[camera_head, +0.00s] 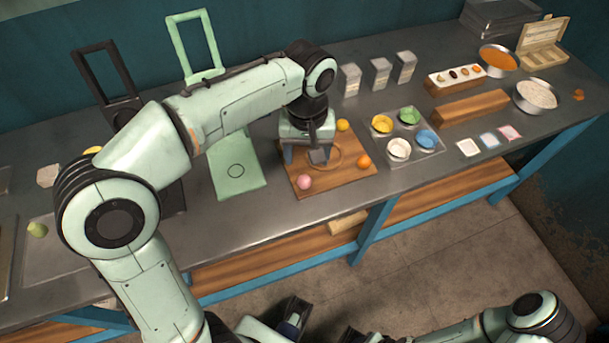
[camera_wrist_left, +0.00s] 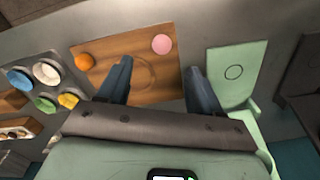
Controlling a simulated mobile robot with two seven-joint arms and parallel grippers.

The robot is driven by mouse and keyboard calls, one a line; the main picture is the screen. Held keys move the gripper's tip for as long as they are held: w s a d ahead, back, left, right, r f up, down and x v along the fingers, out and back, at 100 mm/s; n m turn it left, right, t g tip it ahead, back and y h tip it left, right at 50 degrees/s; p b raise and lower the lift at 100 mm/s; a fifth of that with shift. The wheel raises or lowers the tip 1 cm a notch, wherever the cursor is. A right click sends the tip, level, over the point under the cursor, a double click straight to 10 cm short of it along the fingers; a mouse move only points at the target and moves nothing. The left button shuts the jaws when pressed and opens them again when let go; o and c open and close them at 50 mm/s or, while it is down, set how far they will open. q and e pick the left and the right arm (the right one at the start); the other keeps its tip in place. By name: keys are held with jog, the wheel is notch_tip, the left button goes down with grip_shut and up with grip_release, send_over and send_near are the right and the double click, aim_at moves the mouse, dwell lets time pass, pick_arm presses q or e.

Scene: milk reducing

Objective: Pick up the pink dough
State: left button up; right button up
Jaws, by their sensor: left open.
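The pink dough (camera_head: 304,182) is a small round ball near the front left corner of the wooden board (camera_head: 345,180). It also shows in the left wrist view (camera_wrist_left: 161,44), beyond my fingertips and apart from them. My left gripper (camera_head: 308,156) is open and empty, pointing down over the board; its two fingers spread wide in the left wrist view (camera_wrist_left: 158,76). A ring mark on the board lies between the fingers there. My right arm shows at the bottom of the head view; what shows of its gripper (camera_head: 292,318) is dark and partly cut off.
A green stand (camera_head: 237,172) is to the left. A tray with several colored bowls (camera_head: 410,140) is to the right. The table's front edge is close to the board.

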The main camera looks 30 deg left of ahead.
pick_arm(q)
send_over(305, 178)
jog(key=f, duration=0.4)
jog(key=shift+s+d+f+b, duration=0.25)
jog(key=shift+d+f+b, duration=0.05)
jog(key=shift+f+b, duration=0.1)
jog(key=shift+w+a+f+b, duration=0.15)
jog(key=shift+a+f+b, duration=0.1)
jog(key=shift+f, duration=1.2)
jog(key=shift+w+a+f+b, duration=0.1)
jog(key=shift+f+b, duration=0.15)
jog(key=shift+f, duration=1.2)
jog(key=c, duration=1.1)
